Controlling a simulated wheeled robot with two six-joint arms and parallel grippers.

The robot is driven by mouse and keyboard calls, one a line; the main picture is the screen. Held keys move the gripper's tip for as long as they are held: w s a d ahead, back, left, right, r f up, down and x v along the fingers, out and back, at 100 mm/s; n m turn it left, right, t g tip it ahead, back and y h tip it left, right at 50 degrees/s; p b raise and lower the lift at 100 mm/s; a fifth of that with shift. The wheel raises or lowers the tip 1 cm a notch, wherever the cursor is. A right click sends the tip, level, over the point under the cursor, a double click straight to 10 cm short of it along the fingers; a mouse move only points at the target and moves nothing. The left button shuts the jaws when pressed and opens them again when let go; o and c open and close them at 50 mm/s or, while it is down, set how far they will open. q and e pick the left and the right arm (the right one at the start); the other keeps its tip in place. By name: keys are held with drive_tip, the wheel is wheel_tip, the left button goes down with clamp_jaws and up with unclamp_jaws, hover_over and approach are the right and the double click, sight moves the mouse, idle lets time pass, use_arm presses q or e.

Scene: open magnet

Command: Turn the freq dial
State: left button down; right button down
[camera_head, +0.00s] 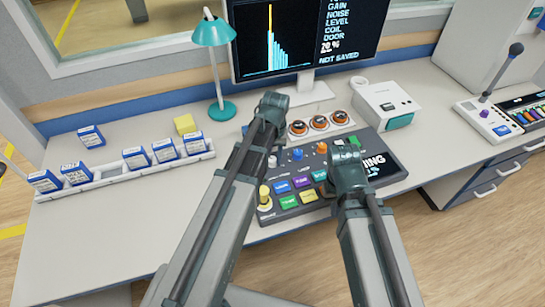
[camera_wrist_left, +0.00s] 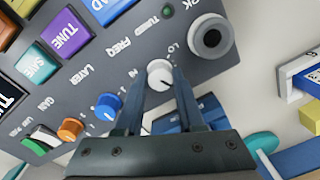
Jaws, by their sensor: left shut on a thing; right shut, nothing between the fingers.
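The freq dial is a white knob (camera_wrist_left: 159,72) beside the printed word FREQ on the dark control panel (camera_wrist_left: 95,62). In the left wrist view my left gripper (camera_wrist_left: 161,84) has its two fingers shut on the dial, one on either side. In the head view the white knob (camera_head: 272,162) shows on the console (camera_head: 311,212), just right of my left arm, and the left gripper (camera_head: 266,118) is seen from behind, fingertips mostly hidden. My right gripper (camera_head: 347,172) is shut and empty over the console's right part, hiding some of it.
A blue knob (camera_wrist_left: 108,106) and an orange knob (camera_wrist_left: 70,129) sit beside the dial. Coloured keys (camera_head: 298,191) fill the console's front. A monitor (camera_head: 280,40), teal lamp (camera_head: 222,108) and white box (camera_head: 385,102) stand behind. A rack of small boxes (camera_head: 130,175) is at left.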

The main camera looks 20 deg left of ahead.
sight(274, 159)
idle(0.3)
use_arm(q)
drive_tip(key=c, duration=0.5)
unclamp_jaws()
drive_tip(key=shift+r, duration=0.15)
drive_tip(key=r+p, duration=1.3)
drive_tip(key=p, duration=0.1)
drive_tip(key=shift+d+r, duration=0.25)
drive_tip(key=shift+r, duration=0.05)
drive_tip(key=s+d+m, duration=0.1)
drive_tip(key=s+d, duration=0.2)
drive_tip(key=s, duration=0.1)
drive_tip(key=s+d+m, duration=0.2)
drive_tip(key=s+d, duration=0.1)
drive_tip(key=s, duration=0.2)
drive_tip(key=s+d+m, duration=0.2)
drive_tip(key=s+d, duration=0.1)
drive_tip(key=s, duration=0.2)
drive_tip(key=shift+s+d+y, duration=0.2)
drive_tip(key=shift+d+y, duration=0.2)
